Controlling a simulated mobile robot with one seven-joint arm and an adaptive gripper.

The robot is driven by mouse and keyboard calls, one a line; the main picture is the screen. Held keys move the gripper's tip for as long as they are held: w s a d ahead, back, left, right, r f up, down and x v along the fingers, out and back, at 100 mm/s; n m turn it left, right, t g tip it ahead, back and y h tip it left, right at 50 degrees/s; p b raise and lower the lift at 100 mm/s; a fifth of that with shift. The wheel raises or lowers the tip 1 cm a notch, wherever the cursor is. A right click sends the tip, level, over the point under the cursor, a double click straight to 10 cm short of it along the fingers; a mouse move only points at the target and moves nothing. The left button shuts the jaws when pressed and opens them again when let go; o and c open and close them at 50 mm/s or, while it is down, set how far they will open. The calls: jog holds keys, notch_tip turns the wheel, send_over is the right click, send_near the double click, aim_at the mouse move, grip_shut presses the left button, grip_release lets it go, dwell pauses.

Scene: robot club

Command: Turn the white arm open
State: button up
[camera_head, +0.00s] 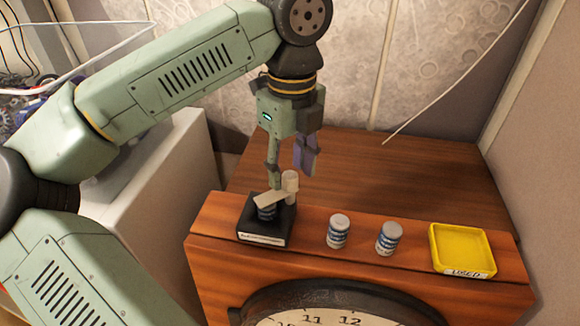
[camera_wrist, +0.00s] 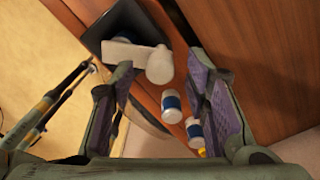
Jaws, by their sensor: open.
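The white arm (camera_head: 270,199) lies flat across the top of a black box (camera_head: 266,240) on the wooden cabinet. An upright round white knob (camera_head: 290,181) stands at its right end. A blue-banded cylinder (camera_head: 266,213) sits in the box under the arm, its top mostly covered. My gripper (camera_head: 289,172) is open and points down just above the box, one finger close to the knob. In the wrist view, the white arm (camera_wrist: 122,53) and knob (camera_wrist: 160,66) show near the gap between my open fingers (camera_wrist: 160,90). I cannot tell whether a finger touches them.
Two blue-and-white cylinders (camera_head: 338,231) (camera_head: 388,238) stand right of the box. A yellow tray (camera_head: 463,249) labelled USED is at the far right. A clock face (camera_head: 335,318) is on the cabinet front. The wooden top (camera_head: 400,180) behind is clear, with a wall behind it.

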jog(key=shift+f, duration=0.7)
jog(key=shift+c, duration=0.5)
grip_shut()
